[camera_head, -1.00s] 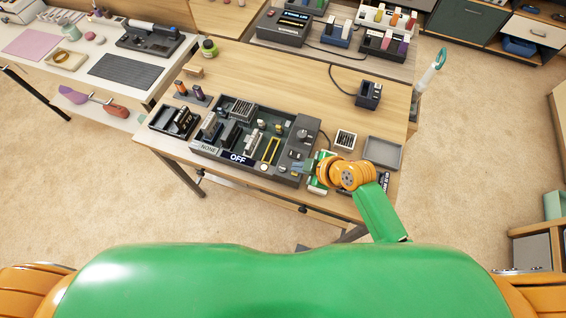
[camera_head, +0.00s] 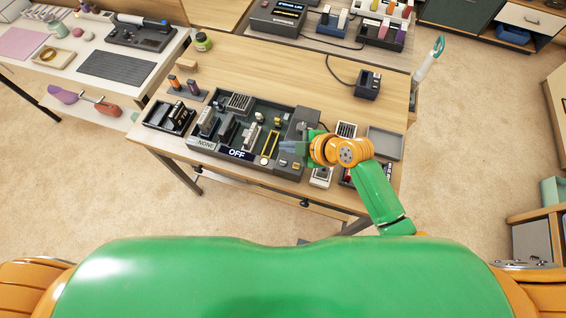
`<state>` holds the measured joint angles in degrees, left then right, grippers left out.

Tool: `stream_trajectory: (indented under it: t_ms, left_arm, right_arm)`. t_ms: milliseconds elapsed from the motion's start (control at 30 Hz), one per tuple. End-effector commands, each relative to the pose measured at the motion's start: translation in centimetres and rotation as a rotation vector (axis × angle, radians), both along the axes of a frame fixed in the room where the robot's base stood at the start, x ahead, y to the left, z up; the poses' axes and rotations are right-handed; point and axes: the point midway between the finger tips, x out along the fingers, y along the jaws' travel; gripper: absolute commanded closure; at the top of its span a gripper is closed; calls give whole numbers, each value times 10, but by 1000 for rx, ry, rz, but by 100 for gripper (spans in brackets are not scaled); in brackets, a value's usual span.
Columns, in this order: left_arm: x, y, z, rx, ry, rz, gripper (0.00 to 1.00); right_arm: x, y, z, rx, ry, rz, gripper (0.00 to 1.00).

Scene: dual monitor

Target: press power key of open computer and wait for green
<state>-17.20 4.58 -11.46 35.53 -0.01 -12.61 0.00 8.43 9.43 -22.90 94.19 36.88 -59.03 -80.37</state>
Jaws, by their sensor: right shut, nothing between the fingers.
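The open computer (camera_head: 296,122) is a dark case on the wooden table, with chips, slots and a yellow-framed part (camera_head: 270,143) inside. Its front edge carries a white "OFF" label (camera_head: 237,154) and a "NONE" label (camera_head: 206,144). A small pale round key (camera_head: 264,161) sits just right of "OFF"; I see no green light there. My right gripper (camera_head: 284,148) is shut and empty, pointing left over the case's right front part, a little to the right of the key. I cannot tell its exact height. My left gripper is not in view.
A dark holder (camera_head: 168,117) stands left of the case. A grey tray (camera_head: 384,143) and a white-topped part (camera_head: 321,177) lie near my right arm. A black device (camera_head: 368,84) with a cable stands behind. The table's back middle is clear.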

Motion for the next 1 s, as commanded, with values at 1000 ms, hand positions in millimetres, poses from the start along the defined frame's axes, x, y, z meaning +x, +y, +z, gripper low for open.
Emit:
stream_trajectory:
  t_ms: [1000]
  left_arm:
    - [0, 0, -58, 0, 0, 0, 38]
  right_arm:
    - [0, 0, -62, -1, 0, -1, 100]
